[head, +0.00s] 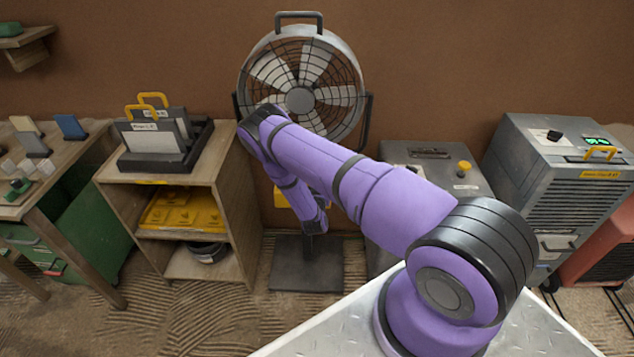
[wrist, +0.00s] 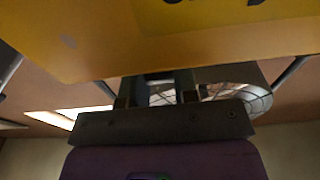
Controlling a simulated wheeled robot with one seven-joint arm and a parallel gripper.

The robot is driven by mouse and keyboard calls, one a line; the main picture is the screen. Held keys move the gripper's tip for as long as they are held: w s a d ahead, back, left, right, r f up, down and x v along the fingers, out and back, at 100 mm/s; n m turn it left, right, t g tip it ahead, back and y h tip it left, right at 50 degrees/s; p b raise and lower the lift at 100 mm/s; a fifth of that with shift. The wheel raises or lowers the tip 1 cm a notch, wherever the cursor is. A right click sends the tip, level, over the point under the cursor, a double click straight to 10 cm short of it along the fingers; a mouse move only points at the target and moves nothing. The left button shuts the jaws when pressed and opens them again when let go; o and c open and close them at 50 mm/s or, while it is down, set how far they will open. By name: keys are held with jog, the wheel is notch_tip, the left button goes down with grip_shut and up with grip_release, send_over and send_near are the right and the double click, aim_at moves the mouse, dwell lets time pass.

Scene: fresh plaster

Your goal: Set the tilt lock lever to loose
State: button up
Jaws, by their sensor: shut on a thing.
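The fan (head: 272,72) stands against the wall, with a round wire grille and a dark U-shaped yoke on a floor base (head: 300,278). Part of its grille also shows in the wrist view (wrist: 258,98). A yellow panel (head: 281,198) sits on the stand below the fan, partly behind my arm. It fills the top of the wrist view (wrist: 190,35). My gripper (wrist: 157,88) is close under this panel, its fingers shut on the tilt lock lever, which is mostly hidden. The lever's setting cannot be read. In the head view my arm covers the gripper.
A wooden shelf (head: 108,185) holding a dark tray and yellow cases stands left of the fan. A grey cabinet (head: 425,160) and a grey machine (head: 545,185) stand to the right. A workbench (head: 60,185) is at the far left.

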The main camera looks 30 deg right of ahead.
dwell(0.4)
jog(key=o, duration=0.9)
jog(key=shift+s, duration=0.1)
jog(key=v, duration=1)
jog(key=shift+s+a+f, duration=0.15)
jog(key=shift+s+a, duration=0.1)
